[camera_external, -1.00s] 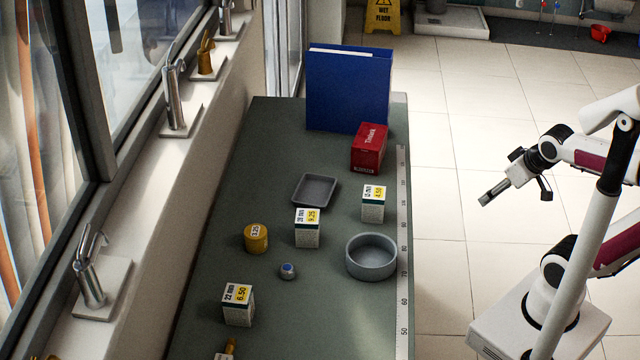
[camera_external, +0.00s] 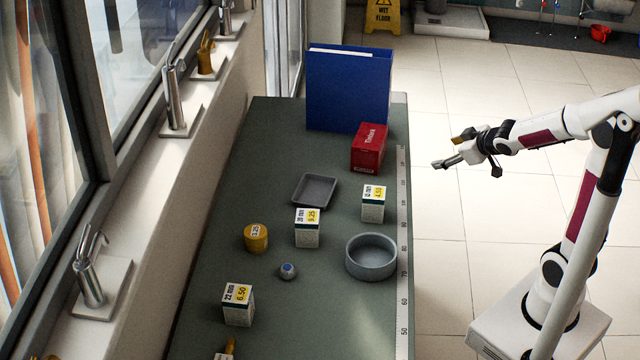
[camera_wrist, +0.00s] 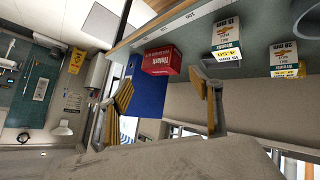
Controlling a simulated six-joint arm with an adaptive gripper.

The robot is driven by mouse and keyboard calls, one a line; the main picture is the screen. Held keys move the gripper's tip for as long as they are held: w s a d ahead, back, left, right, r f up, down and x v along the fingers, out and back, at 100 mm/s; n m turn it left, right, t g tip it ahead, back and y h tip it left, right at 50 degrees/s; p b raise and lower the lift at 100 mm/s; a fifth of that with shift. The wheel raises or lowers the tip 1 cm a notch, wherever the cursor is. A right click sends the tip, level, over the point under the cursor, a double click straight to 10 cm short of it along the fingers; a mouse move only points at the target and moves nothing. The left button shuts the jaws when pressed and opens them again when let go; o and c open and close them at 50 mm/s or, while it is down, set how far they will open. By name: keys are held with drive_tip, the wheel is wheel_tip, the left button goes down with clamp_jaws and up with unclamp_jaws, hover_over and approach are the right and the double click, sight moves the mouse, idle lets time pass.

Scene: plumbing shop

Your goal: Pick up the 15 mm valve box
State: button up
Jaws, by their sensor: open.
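The 15 mm valve box (camera_external: 373,204) is a small white box with a dark green band and a yellow price label. It stands upright on the bench near its right edge, behind the round grey bowl. In the wrist view the same box (camera_wrist: 226,42) shows upside down at upper right. My gripper (camera_external: 452,151) is open and empty, off the bench to the right of the box and apart from it. In the wrist view its two fingers (camera_wrist: 166,93) stand wide apart, with the box above and right of them.
On the bench (camera_external: 330,320) stand the 28 mm box (camera_external: 307,229), 22 mm box (camera_external: 238,305), red box (camera_external: 369,149), blue binder (camera_external: 347,92), grey tray (camera_external: 315,191), grey bowl (camera_external: 371,265), yellow tin (camera_external: 256,238) and a small round item (camera_external: 288,271). A ruler strip (camera_external: 403,240) lines the right edge.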

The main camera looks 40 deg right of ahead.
drive_tip(key=w+f+n+y, duration=0.1)
drive_tip(key=w+f, duration=0.2)
drive_tip(key=w, duration=0.1)
drive_tip(key=n+y, duration=0.4)
drive_tip(key=y, duration=0.4)
approach(374, 204)
drive_tip(key=w+d+f, duration=0.2)
drive_tip(key=w, duration=0.1)
drive_tip(key=w+f, duration=0.1)
drive_tip(key=f, duration=0.1)
drive_tip(key=shift+w+d, duration=0.15)
drive_tip(key=shift+d, duration=0.25)
drive_tip(key=shift+s+a+f+y, duration=0.3)
drive_tip(key=shift+a+y, duration=0.15)
drive_tip(key=shift+y, duration=0.35)
drive_tip(key=shift+w+a, duration=0.1)
drive_tip(key=shift+x, duration=1.1)
drive_tip(key=shift+w, duration=0.1)
